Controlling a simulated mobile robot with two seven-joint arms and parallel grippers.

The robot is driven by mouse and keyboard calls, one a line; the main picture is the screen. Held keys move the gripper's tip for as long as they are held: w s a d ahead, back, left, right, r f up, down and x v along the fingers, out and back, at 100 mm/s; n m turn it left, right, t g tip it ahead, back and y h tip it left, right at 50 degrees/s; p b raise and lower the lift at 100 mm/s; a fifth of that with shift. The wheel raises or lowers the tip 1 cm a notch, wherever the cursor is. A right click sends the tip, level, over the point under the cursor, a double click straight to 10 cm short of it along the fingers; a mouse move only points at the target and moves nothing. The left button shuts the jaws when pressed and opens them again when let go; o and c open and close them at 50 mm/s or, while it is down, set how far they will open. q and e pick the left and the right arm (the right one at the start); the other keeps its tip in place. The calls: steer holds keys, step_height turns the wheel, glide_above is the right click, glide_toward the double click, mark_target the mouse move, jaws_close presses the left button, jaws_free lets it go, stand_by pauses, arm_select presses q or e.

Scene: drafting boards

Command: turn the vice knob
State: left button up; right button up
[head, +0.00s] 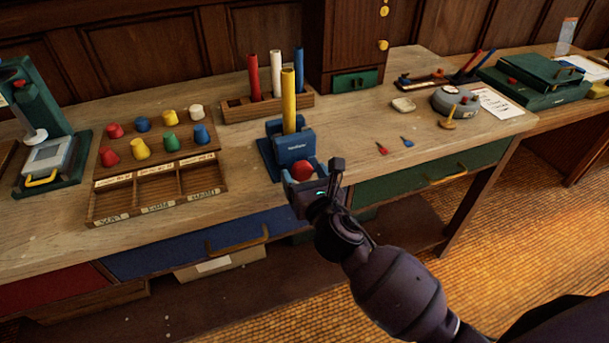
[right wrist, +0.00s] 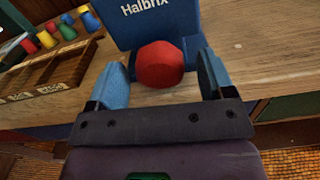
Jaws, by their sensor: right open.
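A blue vice (head: 291,147) stands at the front edge of the wooden bench with a yellow rod (head: 289,100) upright in it. Its red faceted knob (head: 302,170) faces the front. In the right wrist view the knob (right wrist: 160,64) sits below the vice's blue body (right wrist: 150,22), which bears the word "Halbrix". My right gripper (head: 312,178) is at the knob. In the wrist view its two blue fingers (right wrist: 168,78) are open, one on each side of the knob, with gaps between. My left gripper is not in view.
A sorting tray (head: 160,193) with several coloured pegs lies left of the vice. A rod rack (head: 236,110) stands behind it, and a dark cabinet (head: 345,45) rises behind to the right. Two small darts (head: 382,149) lie right of the vice. The bench front there is clear.

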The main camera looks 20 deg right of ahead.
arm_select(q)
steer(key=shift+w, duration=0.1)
arm_select(e)
steer(key=c, duration=0.9)
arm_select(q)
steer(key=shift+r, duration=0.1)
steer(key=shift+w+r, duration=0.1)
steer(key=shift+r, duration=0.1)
arm_select(e)
steer(key=shift+m, duration=0.3)
